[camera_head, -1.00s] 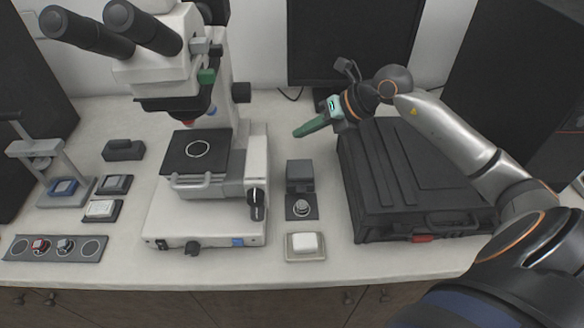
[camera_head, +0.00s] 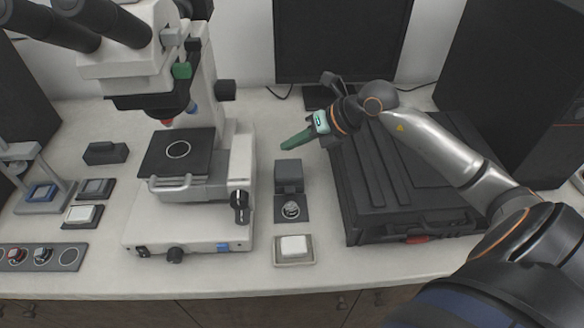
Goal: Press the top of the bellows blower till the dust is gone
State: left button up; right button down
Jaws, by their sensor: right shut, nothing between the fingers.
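A dark grey block (camera_head: 289,172), which looks like the bellows blower, stands right of the microscope. In front of it, on the same dark base, is a round silvery piece (camera_head: 291,210); any dust on it is too small to make out. My right gripper (camera_head: 296,139) has green fingers, is shut and empty, and points left and down. Its fingertips show just above and behind the block's top in the picture, apparently apart from it. My left gripper is not in view.
The microscope (camera_head: 190,215) stands to the left. A large black case (camera_head: 400,190) lies right of the block, under my right arm. A white piece in a shallow tray (camera_head: 294,247) is in front. A monitor (camera_head: 340,40) stands behind. Small items lie at far left.

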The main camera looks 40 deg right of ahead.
aim_at(279, 166)
jog(key=f, duration=0.1)
jog(key=f+b, duration=0.1)
jog(key=f, duration=0.1)
jog(key=shift+w+d+f+b, duration=0.1)
jog(key=shift+d+f+b, duration=0.05)
jog(key=shift+d+b, duration=0.15)
jog(key=shift+a+f+b, duration=0.25)
jog(key=shift+f+b, duration=0.3)
jog(key=shift+b, duration=0.05)
jog(key=shift+a, duration=0.1)
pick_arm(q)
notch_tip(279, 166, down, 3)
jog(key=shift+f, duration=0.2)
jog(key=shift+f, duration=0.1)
pick_arm(e)
jog(key=shift+f, duration=0.1)
dwell(0.5)
pick_arm(q)
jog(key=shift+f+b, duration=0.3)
jog(key=shift+b, duration=0.05)
pick_arm(e)
jog(key=shift+f, duration=0.35)
